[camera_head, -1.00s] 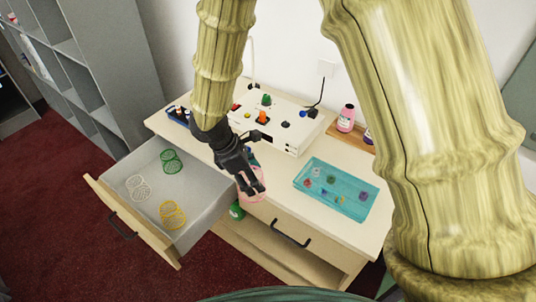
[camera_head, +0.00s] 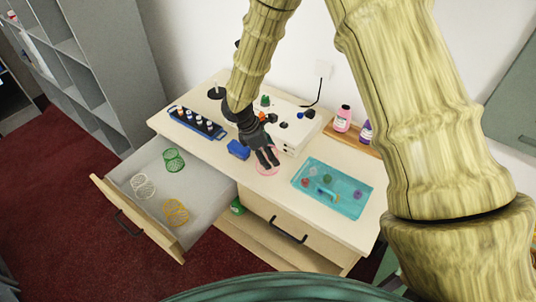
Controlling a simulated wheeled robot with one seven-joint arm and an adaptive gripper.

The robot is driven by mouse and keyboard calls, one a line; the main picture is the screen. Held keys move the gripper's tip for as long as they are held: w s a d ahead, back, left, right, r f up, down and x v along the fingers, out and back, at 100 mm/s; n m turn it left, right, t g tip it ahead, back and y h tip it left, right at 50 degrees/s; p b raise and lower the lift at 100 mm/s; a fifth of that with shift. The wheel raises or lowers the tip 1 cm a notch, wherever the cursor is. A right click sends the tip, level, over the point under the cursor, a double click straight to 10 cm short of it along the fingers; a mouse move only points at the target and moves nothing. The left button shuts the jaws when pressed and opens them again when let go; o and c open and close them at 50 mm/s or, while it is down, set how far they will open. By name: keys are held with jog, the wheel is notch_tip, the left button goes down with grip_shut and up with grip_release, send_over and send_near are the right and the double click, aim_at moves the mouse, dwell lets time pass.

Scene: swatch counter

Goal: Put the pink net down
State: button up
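The pink net (camera_head: 266,170) is at my gripper's fingertips, over the pale counter top left of the teal tray. My black gripper (camera_head: 268,163) points down with its fingers around the net and appears shut on it. The fingers hide part of the net. I cannot tell whether the net touches the counter. In the open drawer (camera_head: 208,204) at the left lie a green net (camera_head: 174,160), a white net (camera_head: 143,186) and a yellow net (camera_head: 176,211).
A teal tray (camera_head: 362,207) with small items is to the right. A blue block (camera_head: 238,149) sits just left of my gripper. A white box with knobs (camera_head: 290,140), a blue rack (camera_head: 183,118) and bottles (camera_head: 343,118) stand behind. The counter's front strip is clear.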

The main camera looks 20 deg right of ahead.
jog(key=shift+f+p, duration=0.35)
jog(key=shift+f, duration=0.7)
jog(key=shift+f, duration=0.1)
jog(key=o, duration=0.7)
jog(key=b+v, duration=0.3)
jog(key=v, duration=0.9)
jog(key=shift+a, duration=0.1)
